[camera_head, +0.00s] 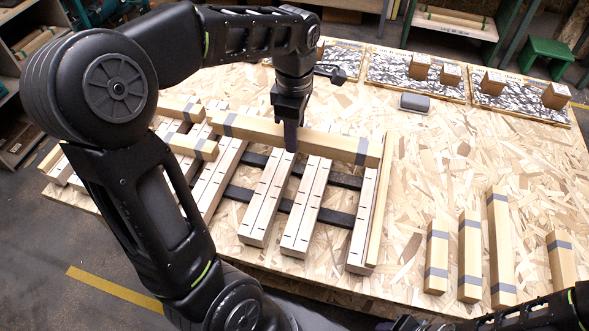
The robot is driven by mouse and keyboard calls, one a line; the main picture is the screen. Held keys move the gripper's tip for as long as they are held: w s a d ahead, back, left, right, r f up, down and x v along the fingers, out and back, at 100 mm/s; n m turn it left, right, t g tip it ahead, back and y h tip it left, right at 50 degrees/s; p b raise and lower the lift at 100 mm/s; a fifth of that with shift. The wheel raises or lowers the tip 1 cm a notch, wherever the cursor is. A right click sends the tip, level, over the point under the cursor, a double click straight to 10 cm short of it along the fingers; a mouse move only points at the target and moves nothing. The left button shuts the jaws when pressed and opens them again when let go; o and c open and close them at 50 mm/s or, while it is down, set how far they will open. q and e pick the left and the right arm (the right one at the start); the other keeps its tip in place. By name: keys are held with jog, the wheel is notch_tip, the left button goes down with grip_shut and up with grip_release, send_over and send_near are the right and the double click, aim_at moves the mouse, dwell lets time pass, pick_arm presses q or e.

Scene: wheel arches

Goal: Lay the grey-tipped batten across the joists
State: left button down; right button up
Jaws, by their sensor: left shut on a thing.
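A long pale wooden batten (335,146) with a grey band near each end lies crosswise over the joists (268,200), towards their far ends. My left gripper (290,138) points down at the batten's middle and is shut on it. The batten looks level and close to the joist tops; whether it touches all of them I cannot tell. The joists are pale beams with dark marks, set side by side over dark crosspieces. My right arm enters at the bottom right; a dark part at the bottom edge may be its gripper (405,323), too cut off to read.
Shorter grey-banded battens (192,146) lie over the joists at left. Several more banded battens (470,257) lie on the board (430,190) at right. Patterned panels with wooden blocks (494,83) and a grey object (415,103) are at the back. The board's middle right is clear.

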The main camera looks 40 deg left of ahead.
pick_arm(q)
notch_tip(320, 180, down, 6)
jog(key=shift+r+p, duration=0.1)
jog(key=shift+p, duration=0.2)
notch_tip(320, 180, down, 4)
jog(key=shift+r, duration=0.1)
dwell(0.4)
jog(key=shift+f+b, duration=0.4)
jog(key=shift+f, duration=0.25)
jog(key=c, duration=0.9)
grip_release()
